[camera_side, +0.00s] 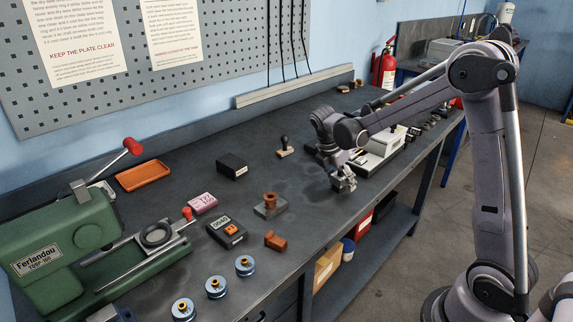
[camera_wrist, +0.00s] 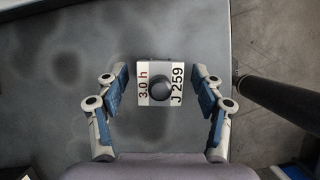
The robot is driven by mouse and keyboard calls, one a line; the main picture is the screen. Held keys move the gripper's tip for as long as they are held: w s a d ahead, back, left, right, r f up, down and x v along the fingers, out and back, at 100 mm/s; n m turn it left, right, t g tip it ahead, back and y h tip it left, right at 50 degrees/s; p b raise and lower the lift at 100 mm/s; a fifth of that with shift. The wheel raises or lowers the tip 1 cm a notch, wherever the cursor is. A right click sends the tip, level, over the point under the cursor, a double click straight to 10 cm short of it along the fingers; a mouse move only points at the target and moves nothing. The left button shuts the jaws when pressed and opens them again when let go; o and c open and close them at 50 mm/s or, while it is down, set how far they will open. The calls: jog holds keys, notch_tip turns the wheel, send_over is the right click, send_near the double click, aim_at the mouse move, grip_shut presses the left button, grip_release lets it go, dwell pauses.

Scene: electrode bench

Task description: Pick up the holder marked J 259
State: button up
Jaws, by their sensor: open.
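The holder (camera_wrist: 145,96) marked J 259 shows in the wrist view as a small white block with a dark round knob on top. It also carries the text "3.0 h". My gripper (camera_wrist: 160,72) is open, with one blue-padded finger to the left of the holder and one to the right, and a gap on both sides. In the side view my gripper (camera_side: 344,181) points down over the bench near its front edge. I cannot make out the holder there; the gripper seems to hide it.
The bench (camera_side: 300,225) edge runs close by. A white instrument (camera_side: 380,143) stands just behind my gripper.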

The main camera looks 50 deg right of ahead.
grip_shut()
jog(key=shift+r, duration=0.1)
